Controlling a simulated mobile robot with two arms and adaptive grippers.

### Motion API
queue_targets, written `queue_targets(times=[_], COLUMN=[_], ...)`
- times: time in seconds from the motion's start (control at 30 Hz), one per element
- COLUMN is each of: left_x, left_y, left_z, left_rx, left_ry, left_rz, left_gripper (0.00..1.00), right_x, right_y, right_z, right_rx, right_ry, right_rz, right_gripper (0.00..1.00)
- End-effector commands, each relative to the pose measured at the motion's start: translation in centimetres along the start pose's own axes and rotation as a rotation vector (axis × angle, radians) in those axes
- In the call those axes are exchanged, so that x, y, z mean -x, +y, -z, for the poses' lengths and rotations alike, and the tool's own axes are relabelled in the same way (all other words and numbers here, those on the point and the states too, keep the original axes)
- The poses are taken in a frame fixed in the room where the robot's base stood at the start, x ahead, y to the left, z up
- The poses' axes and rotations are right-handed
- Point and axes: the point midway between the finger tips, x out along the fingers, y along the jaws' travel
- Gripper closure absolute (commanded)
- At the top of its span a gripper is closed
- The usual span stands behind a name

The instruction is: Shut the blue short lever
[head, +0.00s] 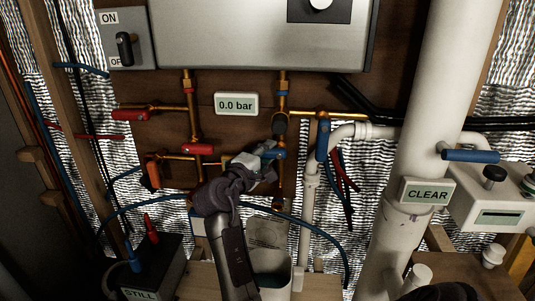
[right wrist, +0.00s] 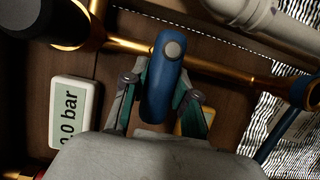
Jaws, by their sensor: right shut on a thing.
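The blue short lever (head: 273,154) sits on the copper pipe below the 0.0 bar display and points roughly sideways. My right gripper (head: 262,156) reaches up to it from below and hides part of it. In the right wrist view the blue lever (right wrist: 160,82) lies between the two fingers of the right gripper (right wrist: 158,100), which are shut on it. Its rounded end with a grey bolt sticks out beyond the fingers. My left gripper is not in view.
Red levers (head: 198,149) sit left of my right gripper. A longer blue lever (head: 322,140) hangs upright close on the right. A thick white pipe (head: 440,90) stands farther right. The heater box (head: 255,35) is above.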

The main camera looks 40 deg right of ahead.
Motion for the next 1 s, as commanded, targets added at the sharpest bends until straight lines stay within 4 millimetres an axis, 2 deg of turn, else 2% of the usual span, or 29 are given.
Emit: queue_targets(times=[0.43,0.47,0.6,0.87,1.0], left_x=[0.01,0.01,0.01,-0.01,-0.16], left_y=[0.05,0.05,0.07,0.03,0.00], left_z=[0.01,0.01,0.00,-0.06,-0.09], left_rx=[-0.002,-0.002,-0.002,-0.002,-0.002], left_ry=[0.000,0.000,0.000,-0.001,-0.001], left_rz=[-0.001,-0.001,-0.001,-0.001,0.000], left_gripper=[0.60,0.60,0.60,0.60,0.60], right_x=[0.00,0.00,0.00,-0.01,-0.05], right_y=[0.07,0.07,0.07,0.03,-0.39], right_z=[0.01,0.01,0.00,-0.01,-0.05], right_rx=[-0.016,-0.016,-0.014,-0.009,0.069], right_ry=[0.001,0.001,0.000,0.000,0.000], right_rz=[0.005,0.005,0.004,0.003,-0.029], right_gripper=[1.00,0.67,0.46,0.46,0.46])
